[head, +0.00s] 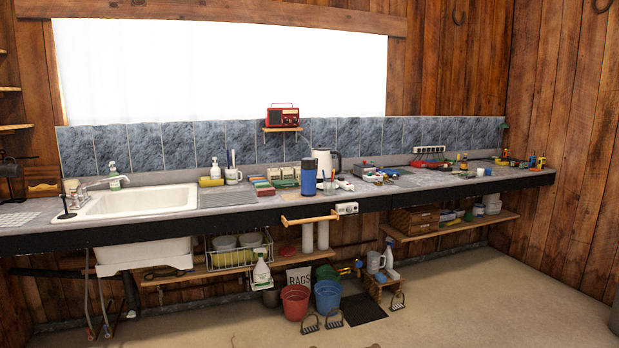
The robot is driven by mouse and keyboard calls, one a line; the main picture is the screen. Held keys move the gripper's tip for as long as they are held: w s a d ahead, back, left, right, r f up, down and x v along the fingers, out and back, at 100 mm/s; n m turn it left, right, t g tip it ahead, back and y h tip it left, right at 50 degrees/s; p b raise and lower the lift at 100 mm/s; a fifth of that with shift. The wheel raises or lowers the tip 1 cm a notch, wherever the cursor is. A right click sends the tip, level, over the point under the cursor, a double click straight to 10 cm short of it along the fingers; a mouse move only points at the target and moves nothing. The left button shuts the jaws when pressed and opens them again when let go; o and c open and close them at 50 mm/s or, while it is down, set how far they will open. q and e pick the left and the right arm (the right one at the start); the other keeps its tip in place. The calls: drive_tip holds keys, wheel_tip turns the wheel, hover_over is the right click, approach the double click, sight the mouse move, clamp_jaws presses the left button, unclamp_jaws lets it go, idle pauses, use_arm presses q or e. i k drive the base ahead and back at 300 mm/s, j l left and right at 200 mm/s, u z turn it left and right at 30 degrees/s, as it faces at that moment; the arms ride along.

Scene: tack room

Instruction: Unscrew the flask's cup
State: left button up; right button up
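A blue flask (308,181) with a dark top, which looks like its cup (308,163), stands upright near the front edge of the long counter, a little right of the middle. It stands in front of a white kettle (327,160). From this distance I cannot make out the seam between cup and body. Neither of my grippers is in the head view.
The counter (150,231) runs along the wall with a white sink (135,203) at left. Small boxes (283,175) stand left of the flask, and small items lie right of it. A wooden bar (310,219) juts from the front edge. Buckets (327,297) stand below; the floor ahead is clear.

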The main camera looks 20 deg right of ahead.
sight(308, 177)
drive_tip(key=i+l, duration=0.3)
drive_tip(key=i+l+u, duration=0.1)
drive_tip(key=i+l, duration=0.45)
drive_tip(key=l, duration=0.25)
drive_tip(key=i+l+u, duration=0.15)
drive_tip(key=i+l, duration=0.4)
drive_tip(key=l, duration=0.25)
drive_tip(key=i+l+u, duration=0.1)
drive_tip(key=i+l, duration=0.15)
drive_tip(key=l, duration=0.2)
drive_tip(key=i+l, duration=0.25)
drive_tip(key=l, duration=0.15)
